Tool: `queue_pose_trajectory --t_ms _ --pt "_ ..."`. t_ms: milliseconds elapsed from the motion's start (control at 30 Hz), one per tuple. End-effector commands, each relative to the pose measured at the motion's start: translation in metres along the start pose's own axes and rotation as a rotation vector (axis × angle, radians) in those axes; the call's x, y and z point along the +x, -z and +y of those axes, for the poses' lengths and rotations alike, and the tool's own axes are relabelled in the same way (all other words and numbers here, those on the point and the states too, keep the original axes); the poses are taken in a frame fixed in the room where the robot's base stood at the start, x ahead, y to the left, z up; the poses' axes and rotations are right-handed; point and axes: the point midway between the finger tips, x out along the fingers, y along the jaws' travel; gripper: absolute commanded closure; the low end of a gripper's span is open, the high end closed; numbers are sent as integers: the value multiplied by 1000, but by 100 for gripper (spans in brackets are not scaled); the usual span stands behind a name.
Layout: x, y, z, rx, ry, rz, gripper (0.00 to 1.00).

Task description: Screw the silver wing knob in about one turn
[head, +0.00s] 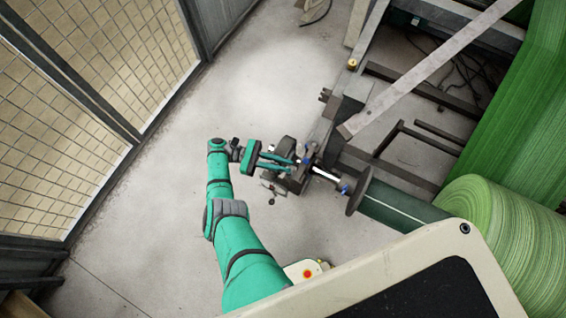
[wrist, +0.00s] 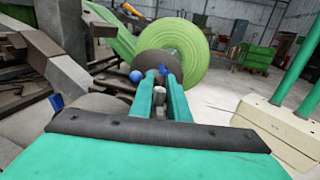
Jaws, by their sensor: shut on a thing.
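My gripper (head: 295,163) reaches in from the left to the dark metal bracket (head: 291,183) at the end of the roll shaft. In the wrist view, its two green fingers (wrist: 161,80) run forward and are closed on a small silver piece (wrist: 159,96), which I take to be the silver wing knob. The fingers hide most of it, so its wings and thread cannot be made out. In the head view the knob is too small and covered to tell.
Blue knobs (wrist: 136,76) sit close to the fingers. A dark disc (head: 359,191) and green rolls (head: 500,230) lie to the right. A grey diagonal bar (head: 430,65) crosses above the machine. Mesh fencing (head: 70,110) stands left; the floor between (head: 170,210) is clear.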

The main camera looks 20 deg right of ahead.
Motion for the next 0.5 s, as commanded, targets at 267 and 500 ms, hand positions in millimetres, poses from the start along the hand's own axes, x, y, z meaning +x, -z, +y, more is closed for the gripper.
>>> queue_pose_trajectory --t_ms 267,500 --pt "1 1 -2 -4 46 0 100" --pt "2 1 -3 -2 55 -2 100"
